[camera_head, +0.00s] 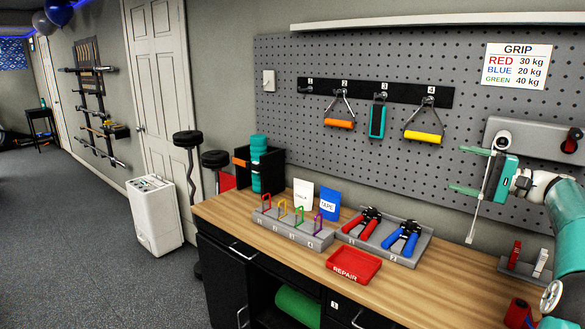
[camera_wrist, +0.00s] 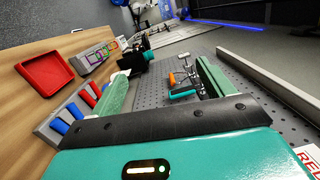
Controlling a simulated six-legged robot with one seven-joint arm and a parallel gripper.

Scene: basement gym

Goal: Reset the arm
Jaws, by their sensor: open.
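My gripper (camera_head: 456,169) is at the right of the head view, raised above the right part of the bench and in front of the pegboard. Its two green fingers point left and stand well apart, with nothing between them. In the wrist view its fingers (camera_wrist: 160,68) are also apart and empty, with the pegboard and hanging handles beyond them. My teal and white arm reaches in from the right edge of the head view. Part of the arm is cut off by the frame.
The wooden bench (camera_head: 455,285) holds a red REPAIR tray (camera_head: 353,266), a grey tray (camera_head: 418,251) with red and blue hand grips, and a rack (camera_head: 273,232) of coloured carabiners. Cable handles hang on the pegboard (camera_head: 300,130). A small stand (camera_head: 520,268) sits below my gripper.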

